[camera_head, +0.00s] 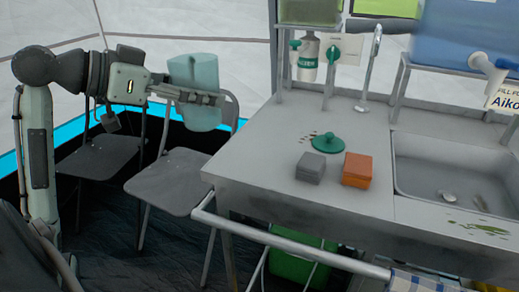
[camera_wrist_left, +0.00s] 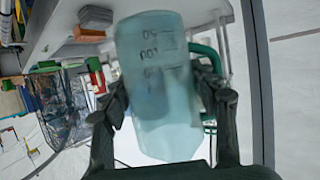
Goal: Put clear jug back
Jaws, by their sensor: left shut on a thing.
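The clear jug (camera_head: 204,78) is pale blue-green and see-through. My left gripper (camera_head: 205,98) is shut on it and holds it in the air, left of the metal counter and above the folding chairs. In the left wrist view the jug (camera_wrist_left: 157,85) fills the middle, with dark measuring marks on its side. The fingers of my left gripper (camera_wrist_left: 162,98) press on both sides of it. A round teal lid (camera_head: 327,142) with a knob lies on the counter. My right gripper is not in view.
The metal counter (camera_head: 250,150) holds a grey sponge (camera_head: 310,168) and an orange block (camera_head: 357,170), with a sink (camera_head: 450,165) at right. Taps and a raised blue water container (camera_head: 465,35) stand behind. Two folding chairs (camera_head: 180,180) stand at left. The counter's left part is bare.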

